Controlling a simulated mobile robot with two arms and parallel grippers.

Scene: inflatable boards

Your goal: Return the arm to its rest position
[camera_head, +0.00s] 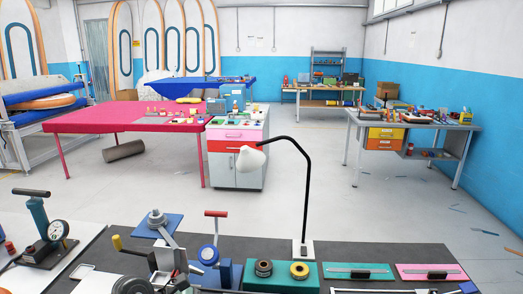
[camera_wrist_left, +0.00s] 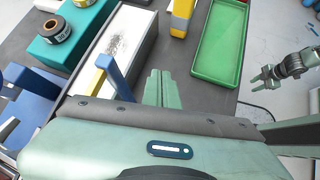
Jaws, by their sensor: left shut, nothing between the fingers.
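In the left wrist view my left gripper (camera_wrist_left: 158,88) points over the dark bench top (camera_wrist_left: 178,58), its two pale green fingers closed together with nothing between them. My right gripper (camera_wrist_left: 262,80) shows at the right edge of that view, off the bench over the pale floor. Its fingers look apart and empty. I cannot make out either gripper in the head view.
A green tray (camera_wrist_left: 219,45), a white box (camera_wrist_left: 125,50) and a teal block (camera_wrist_left: 78,35) with rolls lie around the left gripper. In the head view a lamp (camera_head: 303,190) stands on the near bench. Open floor (camera_head: 330,215) lies beyond.

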